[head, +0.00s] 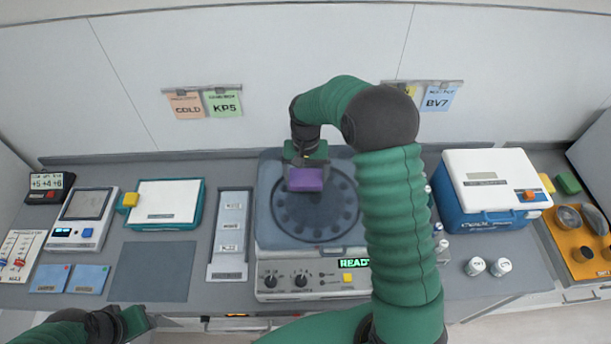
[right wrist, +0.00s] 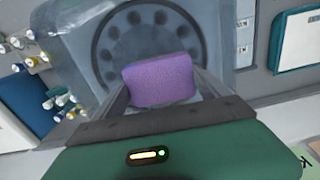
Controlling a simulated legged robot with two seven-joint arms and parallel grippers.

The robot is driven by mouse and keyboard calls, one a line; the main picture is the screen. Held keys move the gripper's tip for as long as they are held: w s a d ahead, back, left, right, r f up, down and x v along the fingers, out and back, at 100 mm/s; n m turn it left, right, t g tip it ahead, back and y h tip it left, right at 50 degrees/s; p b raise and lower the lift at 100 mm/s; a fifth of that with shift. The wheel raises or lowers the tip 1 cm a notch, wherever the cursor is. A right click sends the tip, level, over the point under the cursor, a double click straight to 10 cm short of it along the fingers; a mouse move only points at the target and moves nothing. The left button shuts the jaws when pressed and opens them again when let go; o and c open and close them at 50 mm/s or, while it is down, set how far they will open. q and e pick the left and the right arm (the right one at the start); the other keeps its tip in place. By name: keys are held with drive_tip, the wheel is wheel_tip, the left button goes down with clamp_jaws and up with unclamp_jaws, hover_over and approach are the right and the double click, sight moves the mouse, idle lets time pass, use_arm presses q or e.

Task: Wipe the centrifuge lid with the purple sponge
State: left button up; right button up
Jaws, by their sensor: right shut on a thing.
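The centrifuge (head: 335,236) stands in the middle of the counter, with a round dark ring of holes on its grey lid; its front panel reads "READ" with the rest hidden by my arm. My right gripper (head: 306,168) is over the back left part of the lid, shut on the purple sponge (head: 305,180). In the right wrist view the sponge (right wrist: 159,79) sits between the two fingers, in front of the lid's ring (right wrist: 150,40). I cannot tell whether the sponge touches the lid. My left gripper (head: 135,320) is low at the front left, and its jaws are unclear.
A blue and white box (head: 490,190) stands to the right, near small vials (head: 475,266) and an orange tray (head: 578,262). A grey mat (head: 152,271) to the left is bare.

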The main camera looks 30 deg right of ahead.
drive_tip(key=shift+w+a+r+p, duration=0.1)
drive_tip(key=shift+a+r+p, duration=0.15)
drive_tip(key=shift+r+p, duration=0.4)
drive_tip(key=shift+a+r+p, duration=0.2)
drive_tip(key=shift+r+p, duration=0.1)
drive_tip(key=shift+r, duration=0.65)
use_arm(q)
drive_tip(key=shift+w+a+r, duration=0.1)
drive_tip(key=shift+a+r, duration=0.15)
drive_tip(key=shift+r, duration=0.35)
drive_tip(key=shift+a+r, duration=0.2)
drive_tip(key=shift+r, duration=0.35)
drive_tip(key=shift+d, duration=0.35)
use_arm(e)
drive_tip(key=shift+d+f, duration=0.1)
drive_tip(key=shift+d, duration=0.3)
